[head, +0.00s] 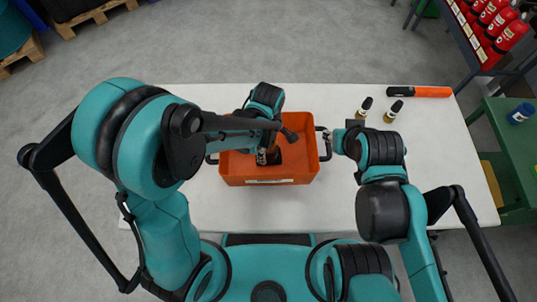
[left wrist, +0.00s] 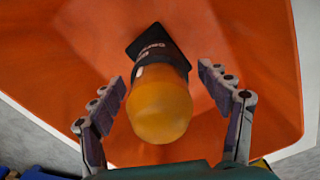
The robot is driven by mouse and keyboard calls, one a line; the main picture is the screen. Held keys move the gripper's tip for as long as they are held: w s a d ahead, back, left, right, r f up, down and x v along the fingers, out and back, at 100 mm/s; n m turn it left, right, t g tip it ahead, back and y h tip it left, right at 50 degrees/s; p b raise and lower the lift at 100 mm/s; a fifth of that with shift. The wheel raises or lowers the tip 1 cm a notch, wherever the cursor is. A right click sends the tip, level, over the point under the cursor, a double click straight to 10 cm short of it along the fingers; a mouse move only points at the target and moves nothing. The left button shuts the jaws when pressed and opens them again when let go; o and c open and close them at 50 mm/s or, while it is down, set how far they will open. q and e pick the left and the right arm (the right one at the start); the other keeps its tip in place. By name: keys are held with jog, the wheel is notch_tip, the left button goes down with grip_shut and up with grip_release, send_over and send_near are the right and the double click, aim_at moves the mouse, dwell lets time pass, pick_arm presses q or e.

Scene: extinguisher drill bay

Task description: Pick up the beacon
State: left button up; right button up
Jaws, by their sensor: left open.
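The beacon (left wrist: 160,100), with a rounded amber dome and a black base carrying pale lettering, is inside the orange crate (head: 268,181). In the left wrist view the dome faces the camera. My left gripper (left wrist: 169,82) is open, with one finger on each side of the beacon and a gap showing on both sides. In the head view my left gripper (head: 267,156) reaches down into the crate and mostly hides the beacon. My right gripper (head: 327,139) is at the crate's right-hand handle; I cannot tell whether its fingers are closed on it.
The crate stands on a white table (head: 450,150). A green bench (head: 515,150) and a red rack with fire extinguishers (head: 510,37) stand to the right.

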pick_arm(q)
jog(key=shift+f, duration=0.15)
jog(key=c, duration=1.6)
